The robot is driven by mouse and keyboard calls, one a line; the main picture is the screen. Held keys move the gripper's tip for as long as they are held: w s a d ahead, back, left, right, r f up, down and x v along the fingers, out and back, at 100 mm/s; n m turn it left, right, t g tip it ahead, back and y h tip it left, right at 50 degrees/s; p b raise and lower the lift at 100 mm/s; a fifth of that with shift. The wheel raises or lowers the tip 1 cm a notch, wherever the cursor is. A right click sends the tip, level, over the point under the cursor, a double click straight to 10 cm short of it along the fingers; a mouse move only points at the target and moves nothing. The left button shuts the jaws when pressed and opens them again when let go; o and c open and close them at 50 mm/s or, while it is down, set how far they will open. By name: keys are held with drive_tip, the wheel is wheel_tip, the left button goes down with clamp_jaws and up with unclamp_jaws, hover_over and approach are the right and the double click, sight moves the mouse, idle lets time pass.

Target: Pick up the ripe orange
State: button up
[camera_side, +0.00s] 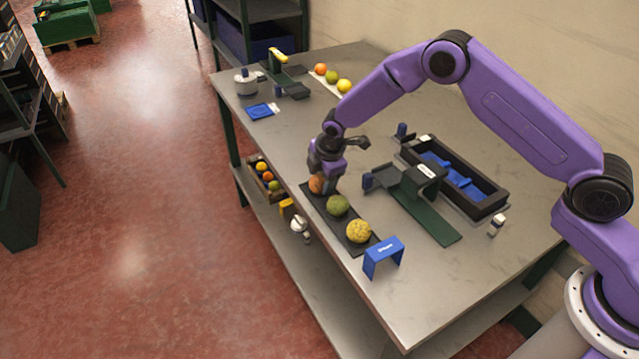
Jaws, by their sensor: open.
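An orange-coloured fruit (316,184) lies at the far end of a dark strip (347,224) near the table's left edge. My gripper (325,182) is right at this fruit, pointing down, with its fingers covering part of it. The jaws are open; I cannot tell whether a finger touches the fruit. A green fruit (338,206) sits in the middle of the strip, and a bumpy yellow fruit (358,231) sits toward its near end.
A blue arch (384,254) stands at the strip's near end. A dark green ramp (425,212) and a black tray with blue dividers (486,208) stand to the right. Three small fruits (331,76) lie on a white strip at the back. The near tabletop (440,285) is clear.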

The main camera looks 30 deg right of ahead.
drive_tip(key=shift+w+f, duration=0.2)
drive_tip(key=shift+f, duration=0.5)
drive_tip(key=c, duration=0.7)
drive_tip(key=shift+r, duration=0.2)
